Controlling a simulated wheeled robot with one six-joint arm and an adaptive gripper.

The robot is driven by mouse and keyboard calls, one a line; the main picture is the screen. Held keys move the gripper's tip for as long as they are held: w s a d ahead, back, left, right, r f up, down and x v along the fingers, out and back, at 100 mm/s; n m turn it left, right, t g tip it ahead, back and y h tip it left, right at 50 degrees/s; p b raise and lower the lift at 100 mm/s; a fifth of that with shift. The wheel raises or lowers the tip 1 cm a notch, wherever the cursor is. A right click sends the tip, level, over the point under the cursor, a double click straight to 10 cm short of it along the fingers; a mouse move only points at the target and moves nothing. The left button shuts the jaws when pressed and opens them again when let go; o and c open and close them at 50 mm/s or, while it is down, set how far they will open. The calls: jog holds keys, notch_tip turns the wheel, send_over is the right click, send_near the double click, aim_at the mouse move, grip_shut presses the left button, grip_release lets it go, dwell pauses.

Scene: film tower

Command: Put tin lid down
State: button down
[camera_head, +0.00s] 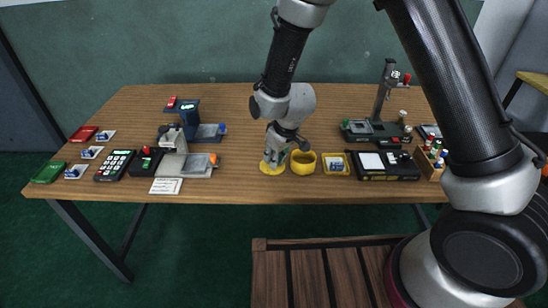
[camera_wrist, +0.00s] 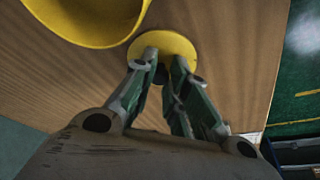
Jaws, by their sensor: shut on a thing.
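The yellow tin lid (camera_head: 270,170) is a flat round disc at the table's front edge, under my gripper (camera_head: 274,158). In the wrist view the lid (camera_wrist: 177,41) shows just beyond the fingertips of my gripper (camera_wrist: 166,62). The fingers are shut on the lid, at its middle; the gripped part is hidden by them. The lid looks level and at or very near the table top; I cannot tell whether it touches. The yellow tin (camera_head: 303,168) stands open just right of the lid, and its rim (camera_wrist: 100,43) shows at the upper left in the wrist view.
A yellow tray (camera_head: 346,171) and a black device (camera_head: 404,174) stand right of the tin. A grey plate device (camera_head: 201,171) and a white card (camera_head: 166,186) lie to the left. The table (camera_head: 245,187) is bare between card and lid. A slatted wooden seat (camera_head: 271,276) is in front.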

jog(key=c, duration=1.4)
grip_release()
jog(key=shift+f, duration=0.1)
jog(key=s+d+r+m, duration=0.1)
jog(key=s+d+r, duration=0.1)
jog(key=d+r, duration=0.6)
jog(key=s+d+r+m, duration=0.1)
jog(key=d+r, duration=0.2)
jog(key=r, duration=0.9)
jog(key=s+d+r+m+t, duration=0.1)
jog(key=s+d+r, duration=0.15)
jog(key=d, duration=0.25)
jog(key=s+d+r+m, duration=0.1)
jog(key=s+d+r, duration=0.1)
jog(key=d+r, duration=0.3)
jog(key=s+d+r+m, duration=0.1)
jog(key=s+d, duration=0.3)
jog(key=s, duration=0.1)
jog(key=s+d+r+m+h, duration=0.1)
jog(key=s+d+r+m, duration=0.1)
jog(key=s+d, duration=0.3)
jog(key=s+d+r+m+h, duration=0.1)
jog(key=s+d, duration=0.3)
jog(key=s, duration=0.1)
jog(key=shift+s+d+r+m+t, duration=0.2)
jog(key=shift+s+r+m+t, duration=0.05)
jog(key=shift+s+m+t, duration=0.1)
